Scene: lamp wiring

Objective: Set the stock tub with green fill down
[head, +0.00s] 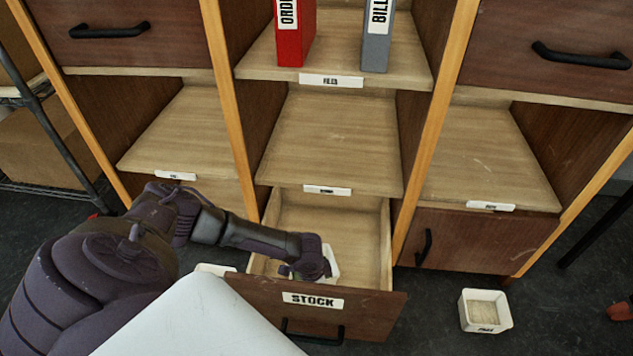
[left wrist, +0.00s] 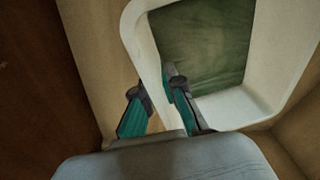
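The white stock tub with green fill (left wrist: 205,45) is large in the left wrist view. In the head view only a strip of its white wall (head: 333,262) shows, inside the open drawer labelled STOCK (head: 345,225). My left gripper (head: 312,262) reaches down into this drawer over the front panel. In the left wrist view its fingers (left wrist: 155,92) straddle one tub wall, one inside and one outside, and appear closed on it. Whether the tub's base touches the drawer floor is hidden. My right gripper is not in view.
Another white tub with pale fill (head: 485,312) stands on the floor at right. A white object (head: 215,268) is partly hidden left of the drawer. The drawer's front panel (head: 330,312) and side walls surround the gripper. The shelf above (head: 335,145) is empty.

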